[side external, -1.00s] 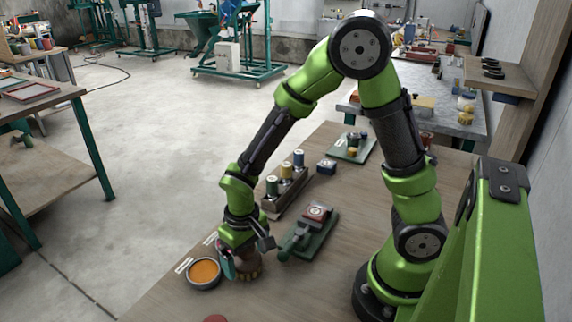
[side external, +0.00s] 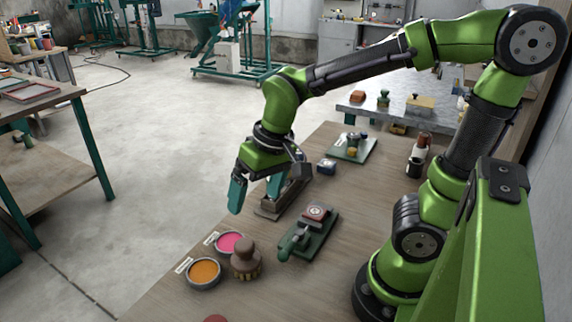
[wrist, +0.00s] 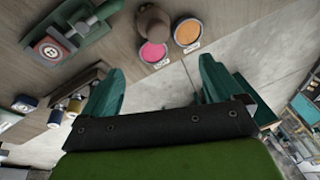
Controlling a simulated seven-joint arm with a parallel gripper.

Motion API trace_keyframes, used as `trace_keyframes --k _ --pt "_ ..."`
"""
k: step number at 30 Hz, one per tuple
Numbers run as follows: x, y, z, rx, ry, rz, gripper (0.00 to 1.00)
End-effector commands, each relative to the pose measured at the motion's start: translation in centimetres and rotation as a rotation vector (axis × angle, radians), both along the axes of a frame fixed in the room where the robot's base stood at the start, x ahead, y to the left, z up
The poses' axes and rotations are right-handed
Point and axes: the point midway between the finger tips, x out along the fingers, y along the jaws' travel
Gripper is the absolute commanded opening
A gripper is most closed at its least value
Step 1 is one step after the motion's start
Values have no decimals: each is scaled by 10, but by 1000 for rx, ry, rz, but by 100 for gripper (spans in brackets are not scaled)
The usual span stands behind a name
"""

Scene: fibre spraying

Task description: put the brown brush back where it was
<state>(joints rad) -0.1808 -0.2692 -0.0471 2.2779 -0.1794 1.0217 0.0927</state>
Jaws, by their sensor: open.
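The brown brush (side external: 246,260) stands upright on the wooden table, its bristles down, just right of the orange and pink bowls. It also shows at the top of the wrist view (wrist: 153,22). My gripper (side external: 254,200) is open and empty, raised above the table behind the bowls and apart from the brush. Its two teal fingers are spread wide in the wrist view (wrist: 158,80). The orange bowl (side external: 204,272) and the pink bowl (side external: 229,242) sit side by side with white labels at their left.
A green tray (side external: 318,240) with a stamp-like block and a green-handled tool lies right of the brush. A spool rack (side external: 270,208) stands behind, partly hidden by my gripper. Another green tray (side external: 353,150) holds small jars farther back. The table's left edge is close to the bowls.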

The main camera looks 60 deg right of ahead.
Motion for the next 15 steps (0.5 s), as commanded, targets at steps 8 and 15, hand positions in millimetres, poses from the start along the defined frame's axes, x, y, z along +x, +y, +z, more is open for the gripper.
trace_keyframes --k 8,15 --pt "-40 -18 45 81 -301 -66 94" --pt "-48 -21 51 88 -372 -80 94"
